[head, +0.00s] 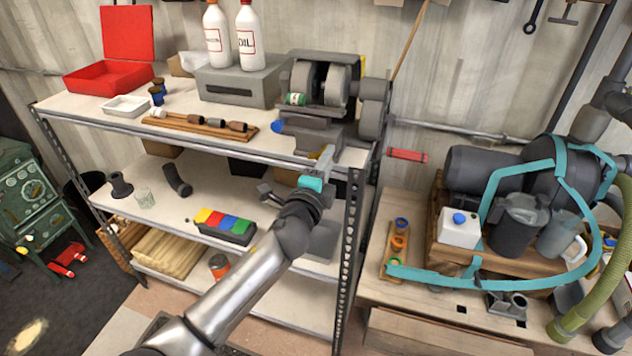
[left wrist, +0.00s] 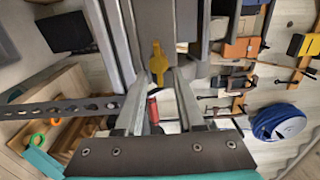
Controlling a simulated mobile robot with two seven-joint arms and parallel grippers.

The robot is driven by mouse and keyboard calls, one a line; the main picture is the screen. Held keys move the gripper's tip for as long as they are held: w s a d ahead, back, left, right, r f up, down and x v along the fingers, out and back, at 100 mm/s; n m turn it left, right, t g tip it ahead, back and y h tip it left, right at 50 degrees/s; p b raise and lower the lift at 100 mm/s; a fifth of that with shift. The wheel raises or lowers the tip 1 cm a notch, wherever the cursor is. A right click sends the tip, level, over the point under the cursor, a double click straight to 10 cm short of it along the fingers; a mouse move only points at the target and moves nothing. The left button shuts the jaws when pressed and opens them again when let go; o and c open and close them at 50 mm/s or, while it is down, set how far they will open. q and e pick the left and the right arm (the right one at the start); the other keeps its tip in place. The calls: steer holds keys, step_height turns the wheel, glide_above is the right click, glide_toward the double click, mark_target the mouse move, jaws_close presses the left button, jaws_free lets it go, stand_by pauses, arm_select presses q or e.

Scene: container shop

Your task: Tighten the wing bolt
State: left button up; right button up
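The yellow wing bolt (left wrist: 157,62) shows in the left wrist view, on a grey metal part just ahead of my fingertips. In the head view it is a small yellowish piece (head: 325,153) at the front of the grey bench machine (head: 322,90), partly hidden by my gripper. My left gripper (head: 320,168), with teal at its base, reaches up to it from the front of the shelf. In the left wrist view its fingers (left wrist: 158,82) are apart, one each side of the bolt's lower end, with narrow gaps visible. My right gripper is out of view.
The shelf top (head: 90,118) holds a red toolbox (head: 110,75), white bottles (head: 248,35) and a wooden tool rack (head: 200,125). A perforated shelf post (head: 352,230) stands right of my left arm. A workbench (head: 420,300) with hoses and jugs is at right.

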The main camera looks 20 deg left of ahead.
arm_select(q)
steer(key=s+b, duration=0.1)
steer(key=s, duration=1.3)
steer(key=shift+s+a, duration=0.3)
steer(key=shift+s, duration=0.1)
